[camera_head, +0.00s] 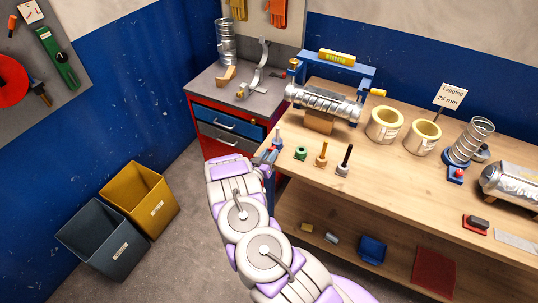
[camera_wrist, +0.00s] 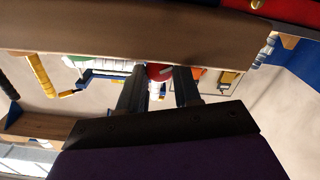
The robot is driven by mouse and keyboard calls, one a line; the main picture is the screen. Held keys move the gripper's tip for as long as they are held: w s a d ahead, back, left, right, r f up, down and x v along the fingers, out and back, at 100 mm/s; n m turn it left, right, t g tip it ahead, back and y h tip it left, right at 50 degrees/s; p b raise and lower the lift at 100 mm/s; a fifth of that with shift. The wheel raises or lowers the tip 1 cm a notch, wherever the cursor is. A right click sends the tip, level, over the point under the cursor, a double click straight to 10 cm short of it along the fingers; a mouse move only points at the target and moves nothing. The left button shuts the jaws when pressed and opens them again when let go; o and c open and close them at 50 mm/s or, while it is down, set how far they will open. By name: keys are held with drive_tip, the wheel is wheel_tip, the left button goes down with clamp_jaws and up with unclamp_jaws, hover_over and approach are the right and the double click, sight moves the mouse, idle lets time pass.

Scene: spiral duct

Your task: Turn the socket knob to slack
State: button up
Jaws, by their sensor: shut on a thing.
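No socket knob can be clearly identified. A blue frame (camera_head: 360,71) at the back of the bench holds a ribbed metal duct (camera_head: 323,101), with a yellow knob (camera_head: 377,92) at its right.
Small upright green (camera_head: 300,153), orange (camera_head: 321,155) and black (camera_head: 344,160) pieces stand on the bench's front edge. Two lagging rolls (camera_head: 384,125) stand behind. A drawer cabinet (camera_head: 225,132) is at the left. Two bins (camera_head: 138,195) stand on the floor.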

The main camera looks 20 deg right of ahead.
drive_tip(key=shift+w+a+r, duration=0.1)
drive_tip(key=o, duration=1.1)
drive_tip(key=shift+c, duration=0.2)
drive_tip(key=v, duration=1.7)
drive_tip(key=shift+a+b, duration=0.2)
drive_tip(key=shift+b, duration=0.15)
